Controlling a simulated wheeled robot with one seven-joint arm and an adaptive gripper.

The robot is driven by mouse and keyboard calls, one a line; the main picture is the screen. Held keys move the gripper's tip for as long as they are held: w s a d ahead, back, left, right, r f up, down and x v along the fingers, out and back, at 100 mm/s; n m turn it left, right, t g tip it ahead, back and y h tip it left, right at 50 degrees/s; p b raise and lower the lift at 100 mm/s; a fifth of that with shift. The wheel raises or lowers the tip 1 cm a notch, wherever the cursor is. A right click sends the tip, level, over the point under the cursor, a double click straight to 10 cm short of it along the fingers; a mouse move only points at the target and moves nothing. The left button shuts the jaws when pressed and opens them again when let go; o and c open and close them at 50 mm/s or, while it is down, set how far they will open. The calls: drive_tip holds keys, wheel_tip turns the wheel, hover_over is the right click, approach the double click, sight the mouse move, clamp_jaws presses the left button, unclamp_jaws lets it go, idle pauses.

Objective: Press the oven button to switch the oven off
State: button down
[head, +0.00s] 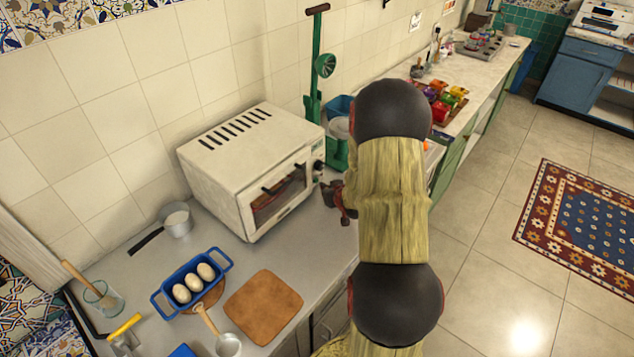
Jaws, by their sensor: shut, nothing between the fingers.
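The oven is a white countertop oven (222,170) with a glass door (280,195) on its front, standing on the counter against the tiled wall. Its door looks shut, and reddish-brown food shows behind the glass. Small dark controls (318,166) sit on the panel at the right end of its front; I cannot tell which is the button or whether it is lit. My gripper (329,192) is dark and red, shut and empty, just in front of the lower right corner of the oven. I cannot tell whether it touches the panel. My arm hides the counter behind it.
A green juicer-like press (314,100) stands right of the oven. A saucepan (176,220), a blue egg tray (163,305), a cutting board (262,308) and a ladle (228,345) lie left and in front. Open floor (490,270) is at right.

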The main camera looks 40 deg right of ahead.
drive_tip(key=shift+s, duration=0.2)
drive_tip(key=shift+s+d+p, duration=0.15)
drive_tip(key=shift+s+p, duration=0.15)
drive_tip(key=shift+s, duration=1.15)
drive_tip(key=shift+s+d+p, duration=0.1)
drive_tip(key=shift+s+p, duration=0.15)
drive_tip(key=shift+s, duration=1.2)
drive_tip(key=shift+s+f, duration=0.1)
